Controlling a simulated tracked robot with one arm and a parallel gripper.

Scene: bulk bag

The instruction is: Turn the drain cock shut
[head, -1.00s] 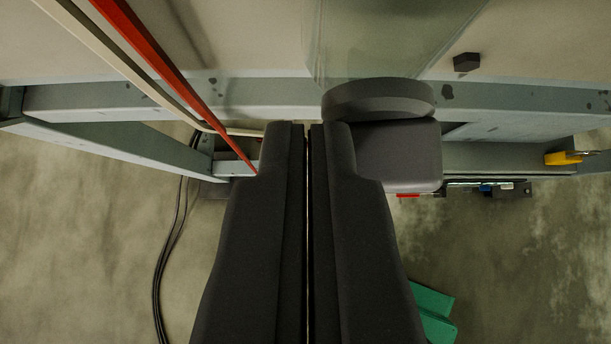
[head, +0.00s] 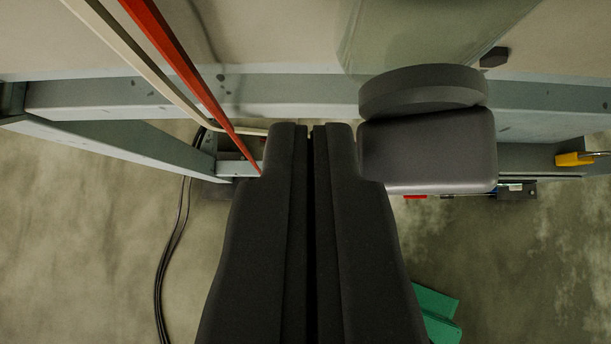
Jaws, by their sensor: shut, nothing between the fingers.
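I cannot pick out the drain cock for certain. My gripper (head: 313,130) reaches forward in the middle of the view, its two long dark fingers together with only a thin dark slit and nothing between them. Just right of the fingertips is a dark grey round disc (head: 424,92) above a rounded grey block (head: 428,152). A small red part (head: 415,197) shows under the block, mostly hidden by it. A yellow piece (head: 574,159) with a metal bar sits on the frame at the far right.
A pale blue-grey steel beam (head: 120,96) crosses the view. A red bar (head: 190,75) and a cream bar (head: 125,60) slant down towards the left finger. A translucent cone (head: 420,35) hangs above the disc. Black cables (head: 170,255) and green pieces (head: 437,305) are on the floor.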

